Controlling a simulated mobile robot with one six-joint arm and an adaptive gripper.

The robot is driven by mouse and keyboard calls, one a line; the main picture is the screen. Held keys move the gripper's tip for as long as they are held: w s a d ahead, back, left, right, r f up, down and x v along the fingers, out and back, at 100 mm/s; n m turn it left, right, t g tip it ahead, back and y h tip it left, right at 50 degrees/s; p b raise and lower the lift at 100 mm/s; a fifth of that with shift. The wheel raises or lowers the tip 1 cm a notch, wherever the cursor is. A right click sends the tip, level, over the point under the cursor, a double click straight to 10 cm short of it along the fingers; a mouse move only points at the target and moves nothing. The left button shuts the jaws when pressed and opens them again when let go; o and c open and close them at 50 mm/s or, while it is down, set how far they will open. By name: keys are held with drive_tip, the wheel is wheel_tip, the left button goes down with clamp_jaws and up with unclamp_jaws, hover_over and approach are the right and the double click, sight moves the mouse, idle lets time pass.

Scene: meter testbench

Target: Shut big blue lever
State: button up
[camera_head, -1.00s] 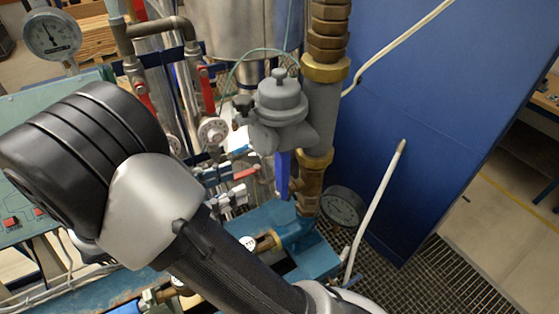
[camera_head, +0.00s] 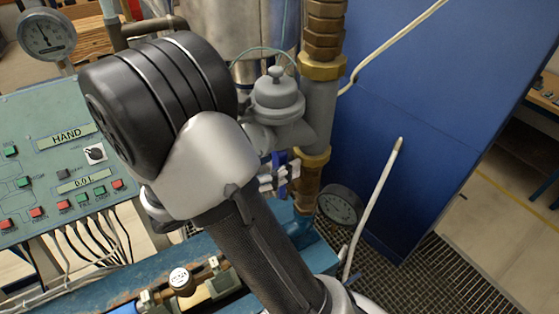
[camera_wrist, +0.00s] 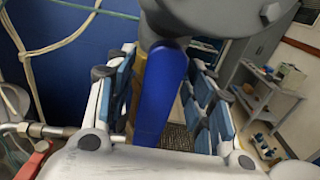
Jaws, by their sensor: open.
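The big blue lever (camera_wrist: 162,95) hangs down from the grey valve body (camera_wrist: 205,14) in the wrist view. My gripper (camera_wrist: 160,68) is open, with one finger on each side of the lever. I see gaps between the lever and the finger pads, so it is not gripped. In the head view, only a small blue part of the lever (camera_head: 279,158) shows below the grey valve (camera_head: 278,102). My gripper (camera_head: 280,176) is there in front of it, and my wrist and forearm hide the rest.
A brass-jointed pipe (camera_head: 319,105) stands right beside the valve. A round gauge (camera_head: 340,204) and a white hose (camera_head: 372,208) are low on the right, before a blue panel (camera_head: 420,100). A green control panel (camera_head: 65,150) stands at the left.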

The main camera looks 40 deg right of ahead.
drive_tip(key=shift+c, duration=0.3)
clamp_jaws()
idle(0.4)
